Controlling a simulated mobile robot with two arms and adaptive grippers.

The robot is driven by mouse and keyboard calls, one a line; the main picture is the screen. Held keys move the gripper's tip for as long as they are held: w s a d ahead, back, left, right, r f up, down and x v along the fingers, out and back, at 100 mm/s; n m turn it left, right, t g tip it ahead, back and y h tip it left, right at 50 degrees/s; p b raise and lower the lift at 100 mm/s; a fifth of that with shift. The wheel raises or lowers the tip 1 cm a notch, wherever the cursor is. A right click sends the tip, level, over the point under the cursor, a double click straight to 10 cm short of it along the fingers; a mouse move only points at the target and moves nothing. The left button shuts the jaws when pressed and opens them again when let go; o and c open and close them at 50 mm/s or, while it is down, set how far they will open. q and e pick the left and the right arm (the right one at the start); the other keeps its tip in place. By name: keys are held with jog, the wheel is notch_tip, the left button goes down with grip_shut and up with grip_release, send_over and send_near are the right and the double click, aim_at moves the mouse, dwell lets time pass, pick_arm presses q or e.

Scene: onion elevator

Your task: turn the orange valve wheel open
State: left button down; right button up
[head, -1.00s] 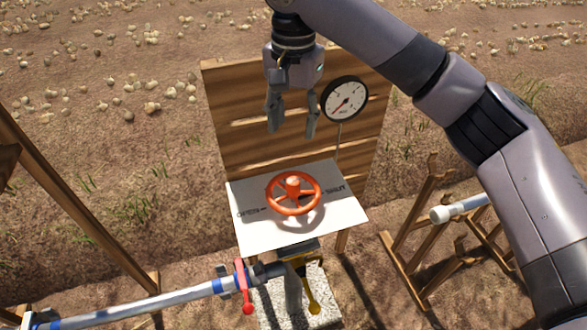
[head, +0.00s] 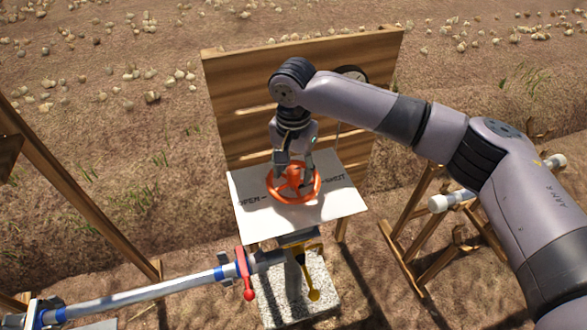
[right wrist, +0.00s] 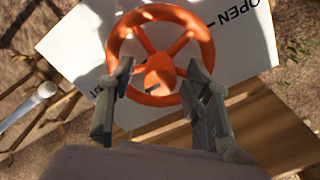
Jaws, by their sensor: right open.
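The orange valve wheel (head: 294,199) lies flat above a white plate (head: 340,205) with OPEN and SHUT lettering. It also shows in the right wrist view (right wrist: 160,14), with spokes and a central hub. My right gripper (head: 294,182) points down at the wheel from above. Its jaws are open, with one finger on each side of the hub in the right wrist view (right wrist: 158,75). The fingertips overlap the wheel in the picture; I cannot tell whether they touch it. My left gripper is not in view.
A wooden plank board (head: 240,100) stands behind the plate, with a gauge (head: 352,73) partly hidden by my right arm. A pipe (head: 150,297) with a red lever (head: 243,272) and a yellow lever (head: 308,275) runs below. Wooden racks (head: 430,260) stand at right.

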jog(key=shift+f, duration=0.3)
jog(key=shift+c, duration=0.3)
grip_shut()
